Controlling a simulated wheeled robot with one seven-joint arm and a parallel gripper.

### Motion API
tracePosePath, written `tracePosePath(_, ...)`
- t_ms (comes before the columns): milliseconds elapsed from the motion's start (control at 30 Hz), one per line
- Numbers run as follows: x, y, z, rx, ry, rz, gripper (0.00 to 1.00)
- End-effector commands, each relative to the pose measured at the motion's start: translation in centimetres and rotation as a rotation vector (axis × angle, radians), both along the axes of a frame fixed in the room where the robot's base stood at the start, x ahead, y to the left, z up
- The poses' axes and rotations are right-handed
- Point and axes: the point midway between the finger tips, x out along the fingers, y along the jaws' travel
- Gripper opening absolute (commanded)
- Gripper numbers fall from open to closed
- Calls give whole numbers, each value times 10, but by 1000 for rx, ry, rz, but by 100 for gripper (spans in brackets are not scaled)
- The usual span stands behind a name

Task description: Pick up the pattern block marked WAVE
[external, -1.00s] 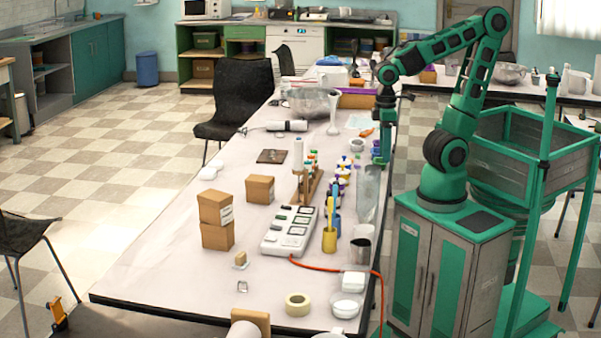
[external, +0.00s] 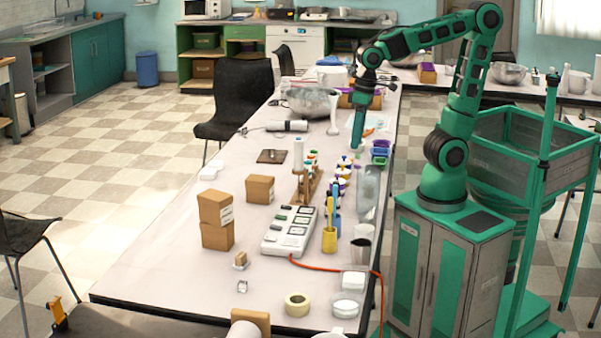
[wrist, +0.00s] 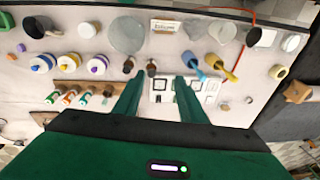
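I cannot read the word WAVE on anything, so I cannot tell which thing is the marked pattern block. A small tan block (external: 240,260) stands on the table left of the white panel, its marking too small to read. The white panel (external: 283,243) holds several framed squares; it also shows in the wrist view (wrist: 160,97), partly hidden by my fingers. My gripper (external: 358,147) hangs above the table's right side, pointing down, beyond the panel. In the wrist view my gripper (wrist: 160,76) has its two green fingers apart, with nothing held between them.
Coloured-cap bottles (wrist: 68,62), a test-tube rack (external: 307,187) and a yellow cup (external: 329,239) crowd the table's right side. Two stacked cardboard boxes (external: 216,219) and another box (external: 260,189) stand left. An orange cable (external: 335,268) crosses the front.

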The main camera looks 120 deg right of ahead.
Motion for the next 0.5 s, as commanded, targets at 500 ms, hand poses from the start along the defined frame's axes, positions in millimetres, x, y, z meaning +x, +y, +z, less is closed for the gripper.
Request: tracePosePath(500,245,18,-25,438,-280,-637,38)
